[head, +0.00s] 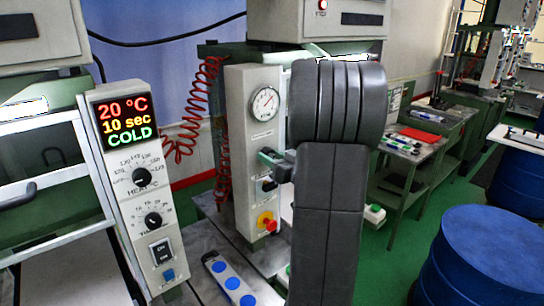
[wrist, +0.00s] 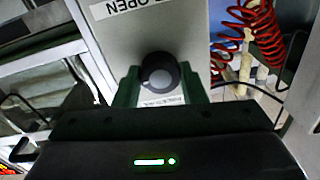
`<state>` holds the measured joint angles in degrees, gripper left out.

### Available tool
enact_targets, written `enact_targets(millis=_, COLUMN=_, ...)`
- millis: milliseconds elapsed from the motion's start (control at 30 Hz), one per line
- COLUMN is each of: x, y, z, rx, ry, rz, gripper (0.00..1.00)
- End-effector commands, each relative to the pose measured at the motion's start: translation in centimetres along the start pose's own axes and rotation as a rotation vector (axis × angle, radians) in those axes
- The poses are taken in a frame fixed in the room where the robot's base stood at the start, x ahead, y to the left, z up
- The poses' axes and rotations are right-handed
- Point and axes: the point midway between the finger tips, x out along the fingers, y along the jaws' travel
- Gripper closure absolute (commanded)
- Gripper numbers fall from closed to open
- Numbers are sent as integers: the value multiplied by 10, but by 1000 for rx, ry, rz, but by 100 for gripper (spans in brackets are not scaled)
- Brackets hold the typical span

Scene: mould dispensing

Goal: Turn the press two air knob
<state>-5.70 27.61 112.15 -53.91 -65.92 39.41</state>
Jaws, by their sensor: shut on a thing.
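A round black knob (wrist: 158,76) sits on the pale control panel in the wrist view, with printed labels above and below it. My gripper (head: 270,158) is at the front of press two's light grey panel (head: 242,165) in the head view, below the round gauge (head: 265,102). In the wrist view its two green fingers stand on either side of the knob, shut on it. In the head view the fingers and my dark arm hide the gripped knob. Another black knob (head: 269,186) shows just below the fingers.
A yellow and red emergency button (head: 266,222) is lower on the panel. A coiled red hose (head: 221,130) hangs at its left. A heater display (head: 127,120) with dials stands at left. Blue drums (head: 485,255) and a side table (head: 420,150) are at right, with green floor between.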

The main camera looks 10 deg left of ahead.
Motion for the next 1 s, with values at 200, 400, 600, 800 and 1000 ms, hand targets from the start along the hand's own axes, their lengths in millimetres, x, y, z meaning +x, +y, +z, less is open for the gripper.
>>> enact_targets(millis=200, x=0, y=0, z=1, rx=20, ry=-1, rz=1, gripper=85)
enact_targets(millis=400, x=0, y=0, z=1, rx=20, ry=-1, rz=1, gripper=85)
enact_targets(millis=600, x=0, y=0, z=1, rx=20, ry=-1, rz=1, gripper=45)
enact_targets(millis=800, x=0, y=0, z=0, rx=19, ry=0, rz=1, gripper=41)
enact_targets(millis=1000, x=-5, y=1, z=1, rx=18, ry=1, rz=2, gripper=41)
